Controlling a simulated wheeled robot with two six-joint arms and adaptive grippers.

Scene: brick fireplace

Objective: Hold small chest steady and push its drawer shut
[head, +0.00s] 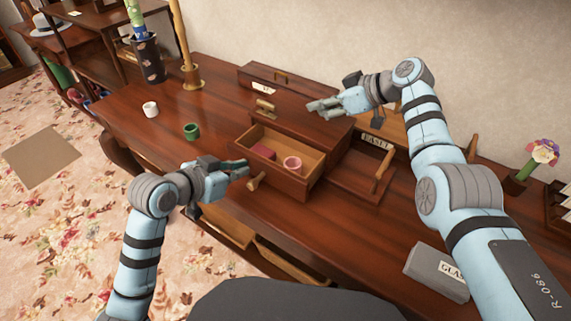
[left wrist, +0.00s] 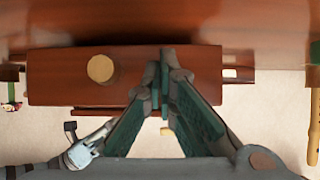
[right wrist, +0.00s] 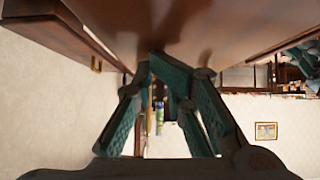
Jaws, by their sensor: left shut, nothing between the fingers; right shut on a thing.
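The small brown wooden chest (head: 310,130) stands on the desk in the head view. Its drawer (head: 302,183) is pulled out toward me, with a pink cup (head: 292,164) and a dark red item (head: 263,152) inside. The drawer's round knob (head: 256,181) also shows in the left wrist view (left wrist: 101,68). My left gripper (head: 243,168) is shut and empty, with its fingertips by the drawer front (left wrist: 60,88); I cannot tell if they touch. My right gripper (head: 314,106) is shut at the top of the chest; its grip point is partly hidden.
A grey box (head: 437,271) sits at the front right. The desk (head: 215,95) is clear behind the green cup.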

